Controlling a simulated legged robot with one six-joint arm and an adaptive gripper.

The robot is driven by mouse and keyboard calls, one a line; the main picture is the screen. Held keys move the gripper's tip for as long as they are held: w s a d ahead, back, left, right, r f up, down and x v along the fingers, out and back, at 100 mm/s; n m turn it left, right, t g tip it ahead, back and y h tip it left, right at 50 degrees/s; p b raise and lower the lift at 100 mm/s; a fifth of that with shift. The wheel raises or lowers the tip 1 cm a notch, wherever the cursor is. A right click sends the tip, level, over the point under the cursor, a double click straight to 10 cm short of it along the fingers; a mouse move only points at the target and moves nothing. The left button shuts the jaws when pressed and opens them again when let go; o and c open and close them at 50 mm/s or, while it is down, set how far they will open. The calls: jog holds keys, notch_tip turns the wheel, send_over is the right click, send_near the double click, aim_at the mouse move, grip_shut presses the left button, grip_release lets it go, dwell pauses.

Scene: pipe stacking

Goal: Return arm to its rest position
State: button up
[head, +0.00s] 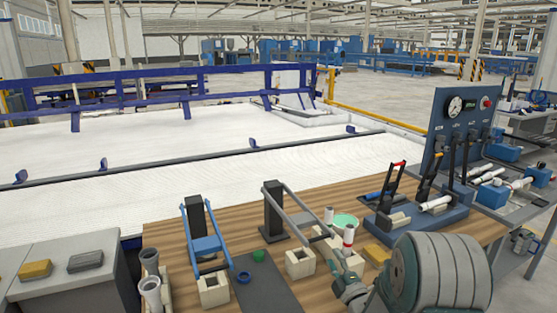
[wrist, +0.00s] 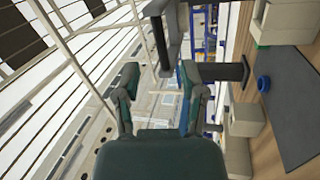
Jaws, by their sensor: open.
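My gripper (head: 342,272) is low over the right half of the wooden bench (head: 240,228) in the head view, just left of my large rounded arm links. In the wrist view my gripper (wrist: 160,82) has its two dark fingers spread apart with nothing between them. The wrist picture is turned on its side, with the bench along its right edge. I cannot tell whether the gripper touches anything.
Beige blocks (head: 300,263) and a dark mat (head: 262,287) lie left of my gripper. A blue-handled stand (head: 207,245) and a dark stand (head: 274,212) rise behind. A blue panel with gauges (head: 455,125) stands at the right. Grey pipes (head: 150,262) stand at the left end.

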jog(key=s+d+r+m+g+h, duration=0.2)
jog(key=s+r+m+g+h, duration=0.4)
jog(key=s+r+m, duration=0.4)
jog(key=s+a+m+g, duration=0.3)
jog(key=s+m+g, duration=0.5)
jog(key=s, duration=1.6)
jog(key=shift+s+r+m, duration=0.4)
jog(key=shift+m, duration=0.5)
